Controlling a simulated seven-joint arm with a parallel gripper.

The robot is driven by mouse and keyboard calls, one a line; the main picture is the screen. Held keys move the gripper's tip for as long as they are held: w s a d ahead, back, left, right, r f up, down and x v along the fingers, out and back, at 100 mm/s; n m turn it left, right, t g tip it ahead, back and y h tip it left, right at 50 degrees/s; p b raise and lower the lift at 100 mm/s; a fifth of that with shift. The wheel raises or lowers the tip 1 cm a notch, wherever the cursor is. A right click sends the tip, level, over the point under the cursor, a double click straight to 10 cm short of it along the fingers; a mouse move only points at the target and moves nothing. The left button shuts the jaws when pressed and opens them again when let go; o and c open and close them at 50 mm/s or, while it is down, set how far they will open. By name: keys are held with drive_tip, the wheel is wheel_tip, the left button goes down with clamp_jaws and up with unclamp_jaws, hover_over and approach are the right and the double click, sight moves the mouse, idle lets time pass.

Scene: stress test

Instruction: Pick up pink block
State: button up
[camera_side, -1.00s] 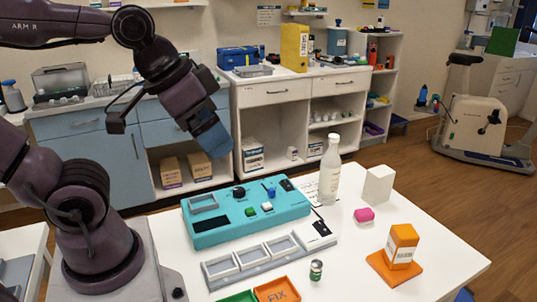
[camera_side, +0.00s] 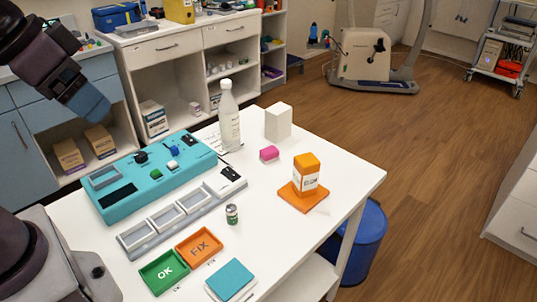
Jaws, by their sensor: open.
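The pink block (camera_side: 269,153) lies on the white table (camera_side: 268,208), between the white block (camera_side: 278,122) and the orange box (camera_side: 306,172). Nothing touches it. My gripper (camera_side: 92,108) is at the upper left, in the air above the left end of the teal panel. It is well apart from the pink block and holds nothing that I can see. Its fingers are seen from the side, so the gap between them is hidden.
A tall white bottle (camera_side: 229,118) stands left of the white block. The teal panel (camera_side: 155,175), a grey tray strip (camera_side: 185,215), a small vial (camera_side: 232,214), a green OK tray (camera_side: 164,272) and an orange FIX tray (camera_side: 199,247) occupy the left and front. The table's right front is clear.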

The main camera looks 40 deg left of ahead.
drive_tip(key=shift+c, duration=1)
